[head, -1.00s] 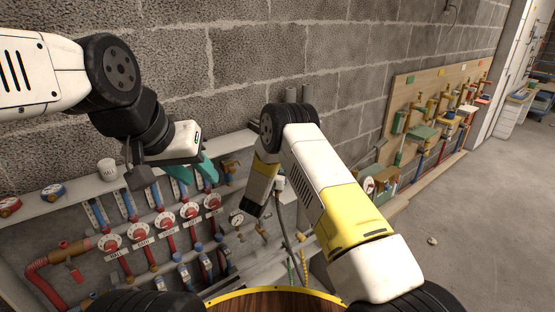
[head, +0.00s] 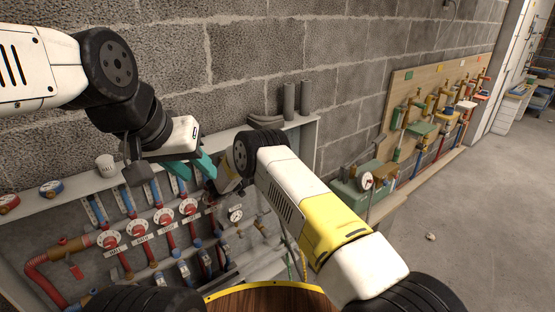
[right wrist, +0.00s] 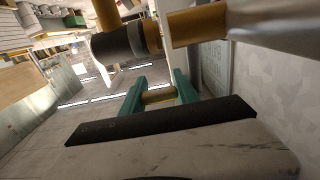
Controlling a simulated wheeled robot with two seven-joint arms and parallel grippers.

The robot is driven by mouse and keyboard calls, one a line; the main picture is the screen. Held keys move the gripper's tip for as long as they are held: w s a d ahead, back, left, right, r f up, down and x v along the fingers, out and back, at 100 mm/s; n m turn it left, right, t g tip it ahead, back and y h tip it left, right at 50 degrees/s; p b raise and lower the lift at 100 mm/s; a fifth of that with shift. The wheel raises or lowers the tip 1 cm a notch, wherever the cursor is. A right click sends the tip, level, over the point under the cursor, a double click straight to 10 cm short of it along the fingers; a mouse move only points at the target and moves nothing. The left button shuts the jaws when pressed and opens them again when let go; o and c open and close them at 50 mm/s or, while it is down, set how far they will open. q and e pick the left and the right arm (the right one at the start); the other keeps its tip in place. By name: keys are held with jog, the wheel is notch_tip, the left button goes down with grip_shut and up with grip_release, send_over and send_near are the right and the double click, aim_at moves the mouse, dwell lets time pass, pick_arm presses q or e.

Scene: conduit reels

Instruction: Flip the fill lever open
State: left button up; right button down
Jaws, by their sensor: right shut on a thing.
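In the right wrist view my right gripper (right wrist: 158,92) has its teal fingers closed on a short brass-coloured bar (right wrist: 158,97). The bar may be the fill lever; I cannot tell for sure. Beyond it are a thick brass pipe (right wrist: 195,28) and a dark-collared fitting (right wrist: 120,45). In the head view my right arm reaches to the manifold cabinet's (head: 305,128) right part, and its fingertips are hidden. My left gripper (head: 193,167) hangs over the cabinet, teal fingers apart, with nothing seen between them.
Red dial valves (head: 163,217) and red and blue pipes fill the cabinet. A white cup (head: 105,165) and grey rolls (head: 289,100) stand on its top. A small gauge (head: 236,214) sits near my right wrist. A wooden valve board (head: 440,100) hangs to the right, with open floor before it.

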jog(key=shift+r, duration=0.1)
dwell(0.3)
jog(key=c, duration=0.9)
grip_release()
jog(key=shift+w+d, duration=0.1)
